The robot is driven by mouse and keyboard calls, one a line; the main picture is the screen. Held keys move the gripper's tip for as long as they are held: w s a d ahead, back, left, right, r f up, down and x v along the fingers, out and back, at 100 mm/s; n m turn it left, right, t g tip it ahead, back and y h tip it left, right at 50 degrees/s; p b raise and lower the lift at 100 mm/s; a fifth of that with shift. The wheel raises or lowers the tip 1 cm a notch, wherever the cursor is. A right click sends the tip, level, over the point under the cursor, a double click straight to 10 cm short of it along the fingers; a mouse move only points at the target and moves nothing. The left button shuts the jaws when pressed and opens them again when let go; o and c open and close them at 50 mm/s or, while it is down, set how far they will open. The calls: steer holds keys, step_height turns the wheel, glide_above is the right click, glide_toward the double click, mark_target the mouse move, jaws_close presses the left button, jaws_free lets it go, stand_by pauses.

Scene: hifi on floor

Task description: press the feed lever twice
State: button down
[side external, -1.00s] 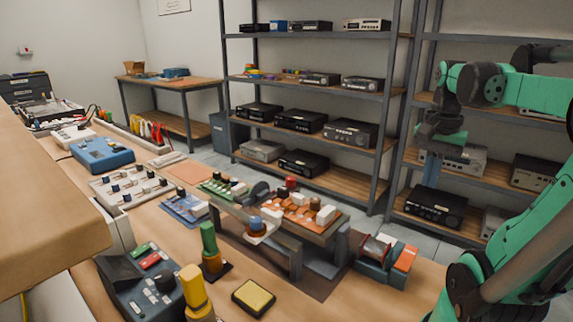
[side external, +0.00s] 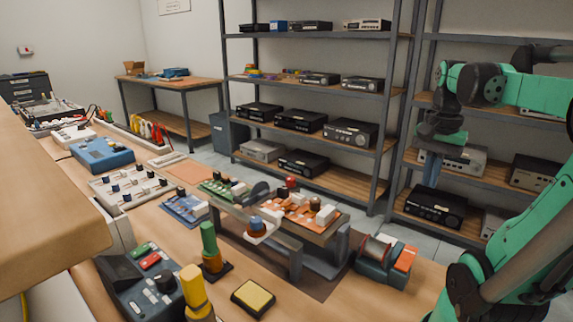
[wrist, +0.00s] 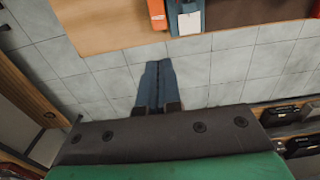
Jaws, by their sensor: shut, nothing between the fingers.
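A small blue-grey device (side external: 372,268) with a reel stands near the bench's right end. It has an orange flat part (side external: 405,259) that looks like the feed lever. In the wrist view, the orange part (wrist: 157,14) is at the top edge, cut off, beside part of the device (wrist: 188,20). My gripper (side external: 431,182) hangs to the right of and beyond the device, over the floor side, touching nothing. In the wrist view, its blue fingers (wrist: 153,68) are together and empty, pointing toward the bench edge.
A raised fixture with an orange board (side external: 300,208) stands left of the device. A yellow pad (side external: 253,297) and a green-handled tool (side external: 209,243) are closer to the camera. Metal shelves (side external: 310,90) with electronics stand behind. The floor under my gripper is clear.

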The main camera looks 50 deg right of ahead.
stand_by(0.3)
steer(key=a+f+n+g+h, duration=0.1)
steer(key=h, duration=0.1)
steer(key=a+f+n+h, duration=0.1)
steer(key=n+h, duration=0.1)
steer(key=a+f+n+g+h, duration=0.1)
steer(key=n+h, duration=0.1)
steer(key=h, duration=0.1)
steer(key=shift+a+f+g, duration=0.3)
steer(key=shift+a+f, duration=0.05)
steer(key=shift+a, duration=0.05)
glide_toward(414, 253)
steer(key=shift+x, duration=2.65)
steer(key=shift+s+d+r, duration=0.1)
steer(key=shift+d, duration=0.05)
steer(key=shift+f, duration=0.4)
stand_by(0.5)
steer(key=shift+r, duration=0.45)
